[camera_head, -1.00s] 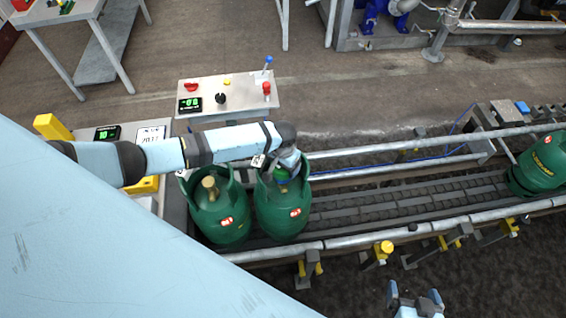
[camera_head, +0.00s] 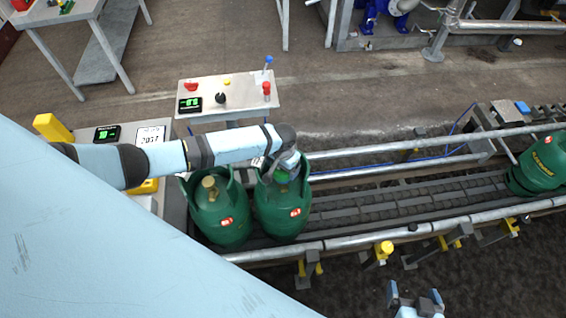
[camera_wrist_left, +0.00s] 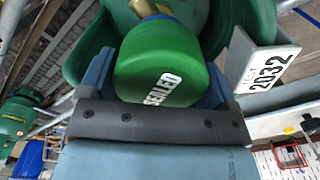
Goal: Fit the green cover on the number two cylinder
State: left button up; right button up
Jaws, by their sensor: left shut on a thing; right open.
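A green cover marked "SEALED" (camera_wrist_left: 160,65) is between the fingers of my left gripper (camera_wrist_left: 155,85), which is shut on it. In the head view, my left gripper (camera_head: 283,170) is at the valve of the right one of two green cylinders (camera_head: 283,210) standing side by side on the conveyor. A brass valve part shows just beyond the cover in the left wrist view (camera_wrist_left: 145,8); I cannot tell if the cover touches it. The other cylinder (camera_head: 220,215) shows a bare brass valve. My right gripper (camera_head: 415,298) is open and empty at the bottom edge.
A control panel (camera_head: 228,95) with knobs and a lever stands behind. A tag reading 2032 (camera_wrist_left: 270,70) is beside the cover. The conveyor's middle is clear.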

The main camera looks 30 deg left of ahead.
aim_at(283, 173)
pick_arm(q)
jog(key=shift+f+b, duration=0.95)
jog(key=shift+f, duration=0.9)
jog(key=o, duration=0.7)
jog(key=shift+o, duration=0.2)
notch_tip(283, 173, up, 14)
jog(key=shift+b, duration=0.3)
jog(key=shift+d+f, duration=0.1)
